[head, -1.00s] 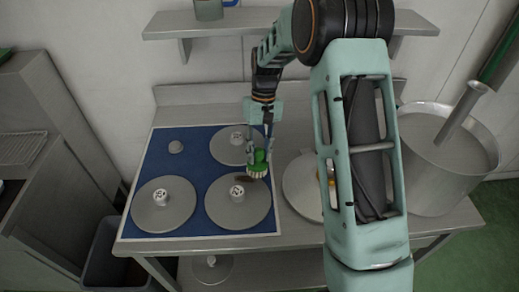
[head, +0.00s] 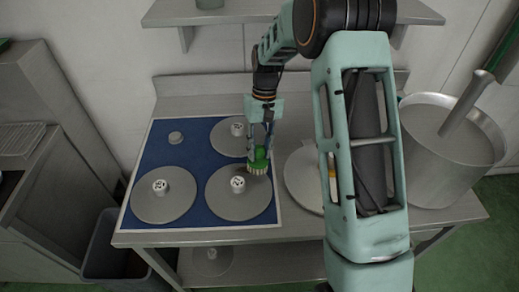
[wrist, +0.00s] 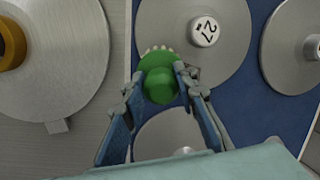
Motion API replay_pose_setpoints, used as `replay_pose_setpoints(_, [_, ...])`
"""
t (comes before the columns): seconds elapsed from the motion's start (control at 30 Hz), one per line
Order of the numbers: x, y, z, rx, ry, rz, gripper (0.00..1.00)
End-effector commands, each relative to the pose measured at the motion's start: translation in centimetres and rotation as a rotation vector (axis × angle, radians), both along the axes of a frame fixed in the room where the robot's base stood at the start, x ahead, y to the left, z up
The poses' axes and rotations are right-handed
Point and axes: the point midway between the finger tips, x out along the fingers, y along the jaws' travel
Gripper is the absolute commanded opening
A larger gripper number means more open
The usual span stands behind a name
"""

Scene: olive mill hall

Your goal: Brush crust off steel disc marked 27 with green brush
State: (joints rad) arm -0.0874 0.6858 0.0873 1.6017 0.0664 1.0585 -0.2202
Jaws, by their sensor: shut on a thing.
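My gripper (wrist: 157,88) is shut on the green brush (wrist: 161,85), holding it by its round green body. In the head view the brush (head: 258,161) is at the back right edge of the front right steel disc (head: 238,205). Its pale bristles (wrist: 156,49) are over that disc's rim; I cannot tell whether they touch. A small brownish patch, perhaps crust, shows beside the bristles in the head view; the brush hides part of that area.
Two other knobbed discs, front left (head: 163,207) and back (head: 224,138), lie on the blue mat (head: 160,150), with a small grey knob (head: 175,138). A larger disc (head: 298,180) lies right of the mat. A big steel pot (head: 450,170) stands at the right. A shelf (head: 200,20) hangs behind.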

Motion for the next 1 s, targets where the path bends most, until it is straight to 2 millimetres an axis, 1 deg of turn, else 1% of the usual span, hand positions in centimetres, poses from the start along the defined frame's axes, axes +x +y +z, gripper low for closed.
replay_pose_setpoints(0.9, [-0.4, 0.2, -1.9, 0.0, 0.0, 0.0, 0.07])
replay_pose_setpoints(1.0, [-0.4, 0.2, -1.8, 0.0, 0.0, 0.0, 0.07])
